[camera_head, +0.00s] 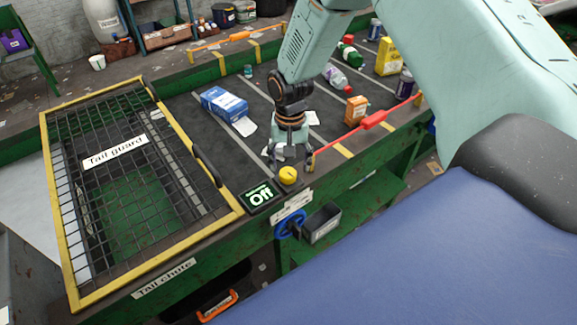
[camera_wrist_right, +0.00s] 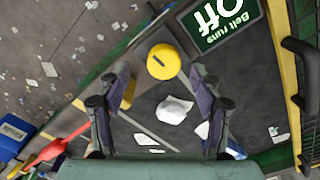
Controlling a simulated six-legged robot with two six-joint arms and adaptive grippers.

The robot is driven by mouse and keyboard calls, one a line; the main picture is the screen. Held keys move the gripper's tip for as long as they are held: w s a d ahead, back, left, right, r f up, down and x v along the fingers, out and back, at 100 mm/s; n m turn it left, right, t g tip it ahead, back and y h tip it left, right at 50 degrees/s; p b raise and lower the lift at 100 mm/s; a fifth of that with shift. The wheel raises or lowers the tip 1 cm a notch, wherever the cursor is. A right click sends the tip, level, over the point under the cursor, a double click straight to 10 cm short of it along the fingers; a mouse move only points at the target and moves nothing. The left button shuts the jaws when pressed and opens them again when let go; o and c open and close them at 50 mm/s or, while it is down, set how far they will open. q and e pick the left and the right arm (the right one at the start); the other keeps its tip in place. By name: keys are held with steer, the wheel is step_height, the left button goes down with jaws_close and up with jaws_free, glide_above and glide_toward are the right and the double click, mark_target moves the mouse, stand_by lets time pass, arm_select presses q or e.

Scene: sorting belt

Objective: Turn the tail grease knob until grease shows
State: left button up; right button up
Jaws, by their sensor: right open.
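A round yellow knob (camera_head: 288,175) with a dark mark on top sits at the belt's near edge, beside the "Off" display. It also shows in the right wrist view (camera_wrist_right: 163,61). A blue handwheel (camera_head: 290,223) is on the green front side below, under a white label (camera_head: 292,206) too small to read. I cannot tell from the lettering which one is the grease knob. My right gripper (camera_head: 290,159) points down just behind the yellow knob, open, its fingers apart with nothing between them. In the wrist view the knob lies just beyond the fingertips. I make out no grease. My left gripper is out of view.
The yellow-framed tail guard (camera_head: 115,150) lies at the left. The "Off" display (camera_head: 259,196) is close to the knob. A red-orange handle on a cord (camera_head: 374,120) runs along the belt's near edge. A blue box (camera_head: 224,104), bottles and papers lie on the belt. A grey bin (camera_head: 322,223) hangs below.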

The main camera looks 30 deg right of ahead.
mark_target(288, 172)
steer(key=f, duration=0.2)
steer(key=w+f, duration=0.1)
steer(key=shift+w+a+f, duration=0.1)
steer(key=shift+w+f, duration=0.05)
steer(key=shift+f, duration=0.25)
steer(key=shift+s+r, duration=0.2)
steer(key=shift+s, duration=0.3)
steer(key=shift+c, duration=0.5)
steer(key=shift+w+f, duration=0.25)
steer(key=shift+w, duration=0.25)
steer(key=c, duration=0.6)
steer(key=shift+s+r, duration=0.1)
steer(key=shift+s, duration=0.15)
steer(key=c, duration=0.3)
steer(key=shift+c, duration=0.7)
